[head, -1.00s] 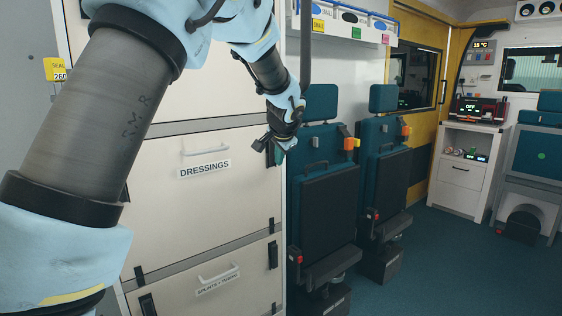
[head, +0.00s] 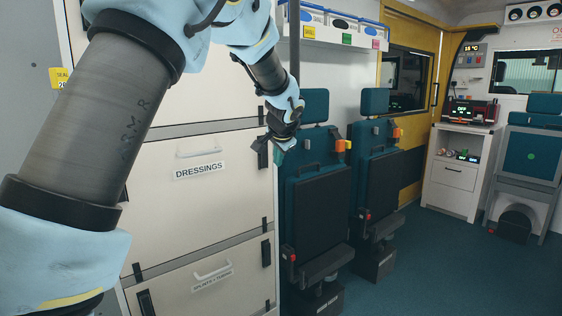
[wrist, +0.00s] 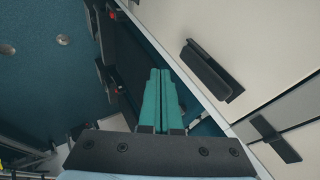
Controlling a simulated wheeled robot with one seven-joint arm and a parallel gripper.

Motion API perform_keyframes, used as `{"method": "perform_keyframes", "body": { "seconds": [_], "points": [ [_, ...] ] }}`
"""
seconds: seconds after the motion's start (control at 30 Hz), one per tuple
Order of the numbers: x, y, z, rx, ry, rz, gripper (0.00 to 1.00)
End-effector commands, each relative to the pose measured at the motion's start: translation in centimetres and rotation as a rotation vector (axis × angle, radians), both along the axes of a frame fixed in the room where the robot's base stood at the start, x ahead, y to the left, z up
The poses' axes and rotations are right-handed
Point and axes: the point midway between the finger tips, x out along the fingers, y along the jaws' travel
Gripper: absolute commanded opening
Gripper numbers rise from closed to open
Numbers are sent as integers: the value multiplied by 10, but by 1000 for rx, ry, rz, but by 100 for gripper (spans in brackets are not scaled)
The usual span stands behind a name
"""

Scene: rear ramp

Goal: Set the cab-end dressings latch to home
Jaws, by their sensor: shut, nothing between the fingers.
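The dressings drawer (head: 200,215) is a cream front with a white handle and the label DRESSINGS, and it looks closed. My gripper (head: 277,154) is at its upper right edge, in front of the cab-end latch area, and covers much of it in the head view. In the wrist view my green fingers (wrist: 160,88) are together and empty. A dark latch (wrist: 210,72), apparently the dressings one, lies right of the fingertips with a gap between. Its long side runs roughly along the cabinet edge; I cannot tell its exact setting.
A smaller dark catch (wrist: 274,138) sits by the grey strip. The splints drawer (head: 215,295) below has its own dark latch (head: 265,251). Teal folding seats (head: 318,190) stand close right of the cabinet. The floor (head: 440,270) beyond is clear.

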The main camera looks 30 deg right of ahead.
Motion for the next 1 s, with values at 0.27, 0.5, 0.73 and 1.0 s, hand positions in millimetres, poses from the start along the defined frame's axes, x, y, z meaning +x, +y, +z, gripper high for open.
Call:
{"method": "perform_keyframes", "body": {
  "seconds": [0.27, 0.5, 0.73, 1.0],
  "points": [
    [-16, 8, 18, -4, 2, 0, 0],
    [-43, 13, 42, -4, 0, -2, 0],
    [-65, 18, 63, -1, 0, 0, 0],
    [-71, 20, 68, 2, 0, 1, 0]
  ]
}}
